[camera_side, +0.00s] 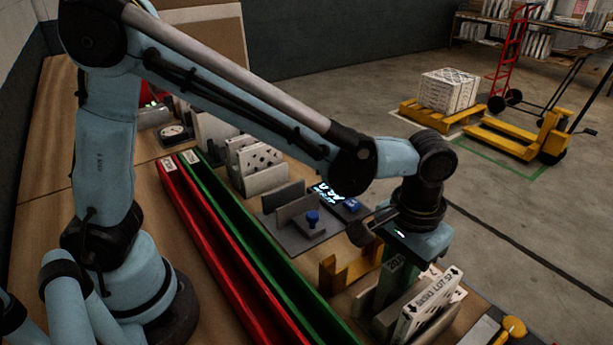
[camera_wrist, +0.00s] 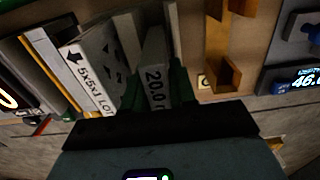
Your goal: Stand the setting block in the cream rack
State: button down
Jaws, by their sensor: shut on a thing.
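The setting block (camera_side: 394,264), grey and marked 20.0, is held upright in my gripper (camera_side: 388,290). In the wrist view the block (camera_wrist: 155,72) lies between the two dark green fingers (camera_wrist: 156,92), which are shut on it. The cream rack (camera_side: 384,322) is beneath the gripper at the front right of the bench, partly hidden by the fingers and boxes. A pale upright wall (camera_wrist: 172,35) shows just right of the block in the wrist view. A white boxed filter marked 5X5X1 LOT (camera_wrist: 92,75) stands left of the block. The block's lower end is hidden, so I cannot tell whether it touches the rack floor.
An ochre bracket (camera_side: 348,270) stands close left of the rack. A grey fixture plate (camera_side: 290,232) with blue knobs and a lit display (camera_side: 326,193) lies behind it. Long red (camera_side: 222,262) and green (camera_side: 262,256) channels run along the bench. More filters (camera_side: 258,160) stand farther back.

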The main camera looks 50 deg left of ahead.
jog(key=shift+f, duration=0.55)
jog(key=c, duration=0.8)
grip_release()
jog(key=shift+c, duration=0.2)
